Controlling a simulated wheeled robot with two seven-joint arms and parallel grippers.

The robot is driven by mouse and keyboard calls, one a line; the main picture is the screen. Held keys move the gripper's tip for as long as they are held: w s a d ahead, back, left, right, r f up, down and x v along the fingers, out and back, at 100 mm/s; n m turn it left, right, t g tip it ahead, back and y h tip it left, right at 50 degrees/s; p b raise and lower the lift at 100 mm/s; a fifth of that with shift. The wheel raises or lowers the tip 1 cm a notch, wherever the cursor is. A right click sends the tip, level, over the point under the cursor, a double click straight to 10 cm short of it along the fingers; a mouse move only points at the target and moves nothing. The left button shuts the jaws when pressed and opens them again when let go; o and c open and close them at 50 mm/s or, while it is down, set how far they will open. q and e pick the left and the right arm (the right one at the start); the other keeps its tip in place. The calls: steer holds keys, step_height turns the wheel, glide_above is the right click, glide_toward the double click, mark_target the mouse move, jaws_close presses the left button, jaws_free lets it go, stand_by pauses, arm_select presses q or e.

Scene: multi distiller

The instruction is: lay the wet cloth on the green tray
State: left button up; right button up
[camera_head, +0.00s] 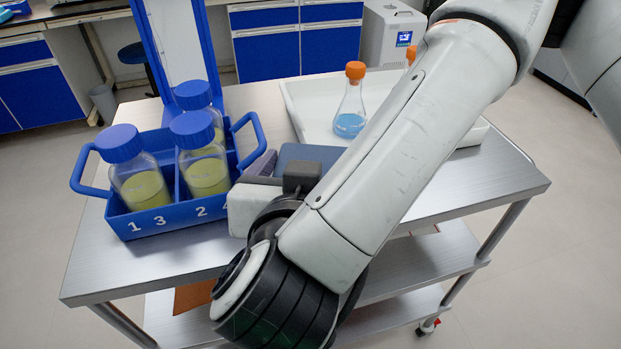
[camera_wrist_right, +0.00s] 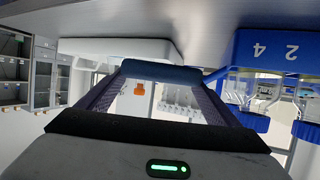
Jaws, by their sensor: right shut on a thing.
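My right gripper (camera_head: 290,162) is low over the middle of the cart top, right of the blue bottle carrier. It is shut on a flat grey-blue piece, which I take to be the wet cloth (camera_head: 311,153). In the right wrist view the cloth (camera_wrist_right: 160,72) spans between the two dark purple fingers of the right gripper (camera_wrist_right: 160,85). My right forearm hides part of the cloth in the head view, and whether it touches the cart top cannot be told. No green tray shows in either view. My left gripper is not in view.
The blue carrier (camera_head: 118,225) with several blue-capped bottles stands at the left. A white tray (camera_head: 300,105) with an orange-stoppered flask (camera_head: 350,110) of blue liquid is behind the gripper. The metal cart top (camera_head: 490,185) is clear at the right. An orange-brown item (camera_head: 193,297) lies below.

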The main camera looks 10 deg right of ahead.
steer(key=shift+f, duration=3.15)
steer(key=shift+f+b, duration=0.15)
steer(key=shift+b, duration=0.25)
steer(key=o, duration=1)
